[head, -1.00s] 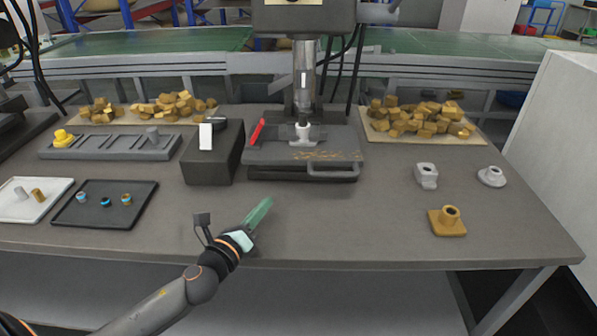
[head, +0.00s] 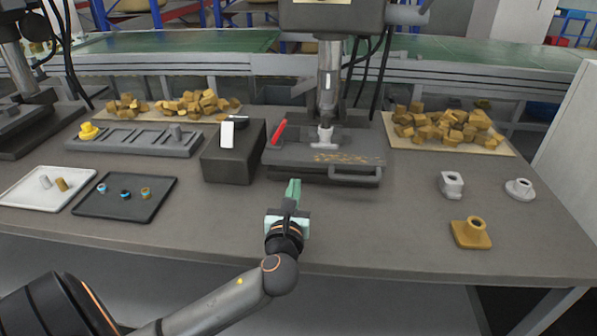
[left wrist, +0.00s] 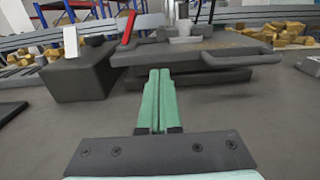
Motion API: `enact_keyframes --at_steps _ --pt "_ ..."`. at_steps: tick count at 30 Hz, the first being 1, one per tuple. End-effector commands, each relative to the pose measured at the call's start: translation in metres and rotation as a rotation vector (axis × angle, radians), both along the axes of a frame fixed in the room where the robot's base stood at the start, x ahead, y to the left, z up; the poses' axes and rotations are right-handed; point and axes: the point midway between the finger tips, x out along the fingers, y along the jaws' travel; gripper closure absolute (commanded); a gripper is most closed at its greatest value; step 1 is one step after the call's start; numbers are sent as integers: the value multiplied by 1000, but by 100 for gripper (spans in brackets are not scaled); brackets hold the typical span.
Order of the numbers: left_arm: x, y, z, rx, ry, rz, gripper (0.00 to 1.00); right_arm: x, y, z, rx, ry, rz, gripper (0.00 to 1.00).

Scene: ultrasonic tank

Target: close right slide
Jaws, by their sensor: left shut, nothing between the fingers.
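The slide (head: 290,158) is a dark grey plate on a base under the drill press, with a grey bar handle (head: 355,178) at its front right. It also shows in the left wrist view (left wrist: 160,52), with the handle (left wrist: 243,57) on the right. A red lever (head: 279,131) and a light grey part (head: 325,139) are on the slide, with brown chips beside them. My left gripper (head: 293,189) has its green fingers together, empty, just in front of the slide's left part, apart from it and left of the handle. My right gripper is out of view.
A dark box (head: 232,157) with a white label stands left of the slide. A black tray (head: 125,197) and a white tray (head: 47,187) lie at the left. The table front is clear.

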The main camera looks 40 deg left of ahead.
Motion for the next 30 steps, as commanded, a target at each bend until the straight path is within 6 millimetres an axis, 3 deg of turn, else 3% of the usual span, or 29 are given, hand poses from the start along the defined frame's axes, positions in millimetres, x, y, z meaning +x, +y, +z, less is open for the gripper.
enact_keyframes --at_steps 3,10,26,30 --pt "22 14 0 2 -3 1 100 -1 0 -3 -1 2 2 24" --pt "49 31 0 0 -1 1 100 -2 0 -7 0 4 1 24" --pt "58 36 0 0 0 -1 100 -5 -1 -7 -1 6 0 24" --pt "71 43 2 2 -1 0 100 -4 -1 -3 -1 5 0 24"
